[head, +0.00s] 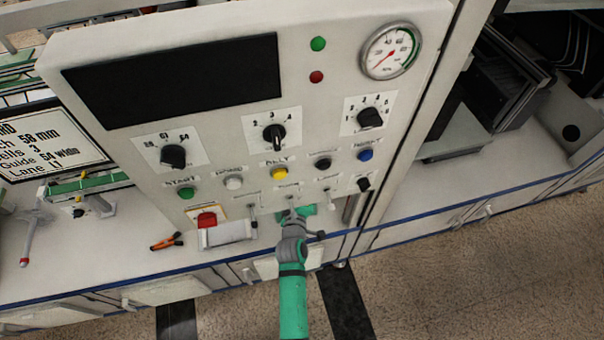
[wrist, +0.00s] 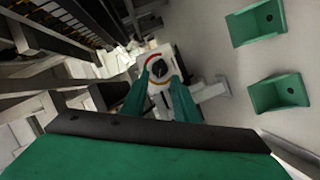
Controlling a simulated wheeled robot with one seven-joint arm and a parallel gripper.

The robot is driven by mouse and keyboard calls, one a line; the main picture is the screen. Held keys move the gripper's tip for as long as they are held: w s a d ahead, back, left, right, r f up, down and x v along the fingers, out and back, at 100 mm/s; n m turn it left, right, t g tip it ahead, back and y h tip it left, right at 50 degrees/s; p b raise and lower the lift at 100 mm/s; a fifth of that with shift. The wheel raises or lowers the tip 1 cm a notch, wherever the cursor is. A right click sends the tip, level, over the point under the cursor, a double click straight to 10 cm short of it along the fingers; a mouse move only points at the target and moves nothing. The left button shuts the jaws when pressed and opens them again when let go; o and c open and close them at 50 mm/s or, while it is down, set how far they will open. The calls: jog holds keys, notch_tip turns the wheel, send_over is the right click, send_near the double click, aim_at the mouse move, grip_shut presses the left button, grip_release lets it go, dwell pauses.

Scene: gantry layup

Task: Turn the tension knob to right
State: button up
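The upright control panel (head: 215,135) carries three black rotary knobs on white scale plates: a left knob (head: 173,156), a middle knob (head: 274,135) and a right knob (head: 369,118). Their names are too small to read, so I cannot tell which is the tension knob. My gripper (head: 296,212) is low in front of the panel, below the middle knob and apart from all three knobs. In the wrist view its green fingers (wrist: 162,100) stand apart, with a pale round thing with red and yellow markings seen beyond them. I see nothing clearly held.
A round gauge (head: 390,51) and a dark screen (head: 175,82) are above. Push buttons, small levers and a red switch (head: 207,219) line the lower panel. Orange-handled pliers (head: 167,241) lie on the bench. Green bins (wrist: 279,93) show in the wrist view.

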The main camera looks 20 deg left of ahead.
jog(key=shift+x, duration=2.5)
grip_shut()
